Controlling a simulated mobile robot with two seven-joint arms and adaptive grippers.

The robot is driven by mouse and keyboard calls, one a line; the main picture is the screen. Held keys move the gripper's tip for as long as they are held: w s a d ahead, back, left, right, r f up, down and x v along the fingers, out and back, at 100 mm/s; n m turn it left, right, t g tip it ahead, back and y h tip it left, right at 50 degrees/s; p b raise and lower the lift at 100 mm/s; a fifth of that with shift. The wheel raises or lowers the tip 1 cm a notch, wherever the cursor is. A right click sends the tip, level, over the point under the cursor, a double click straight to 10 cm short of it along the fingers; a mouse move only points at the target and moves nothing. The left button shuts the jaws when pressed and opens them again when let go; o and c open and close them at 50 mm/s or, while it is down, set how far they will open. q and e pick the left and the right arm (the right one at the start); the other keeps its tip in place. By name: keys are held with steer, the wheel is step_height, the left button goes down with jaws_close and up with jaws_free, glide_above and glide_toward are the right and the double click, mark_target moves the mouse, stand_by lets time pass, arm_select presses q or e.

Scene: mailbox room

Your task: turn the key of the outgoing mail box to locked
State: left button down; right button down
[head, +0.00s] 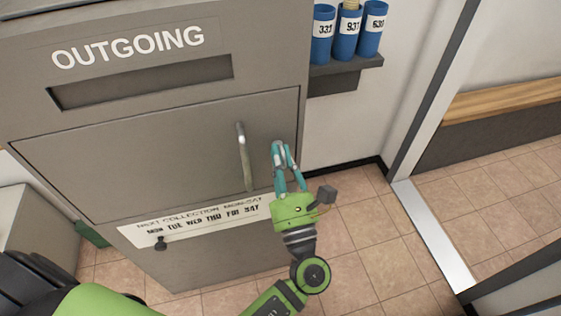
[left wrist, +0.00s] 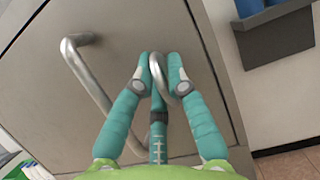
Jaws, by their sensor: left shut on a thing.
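The grey outgoing mail box (head: 150,150) fills the left of the head view, with "OUTGOING" above its slot; its door is closed. My left gripper (head: 281,150) is at the right edge of the door, beside the handle. In the left wrist view its teal fingertips (left wrist: 161,72) are shut on the key, whose rounded metal bow (left wrist: 158,73) shows between them. The lock behind is mostly hidden, and I cannot tell the key's exact angle. My right gripper is not in view.
A silver door handle (head: 243,155) stands out just left of my left gripper; it also shows in the left wrist view (left wrist: 88,75). Blue numbered tubes (head: 347,35) sit on a dark wall shelf (head: 345,65) to the right. Open tiled floor (head: 350,220) lies right of the box.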

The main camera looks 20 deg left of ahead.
arm_select(q)
steer(key=shift+n, duration=0.3)
steer(key=c, duration=1.2)
jaws_free()
steer(key=shift+c, duration=0.2)
steer(key=v, duration=1.2)
steer(key=shift+d, duration=0.15)
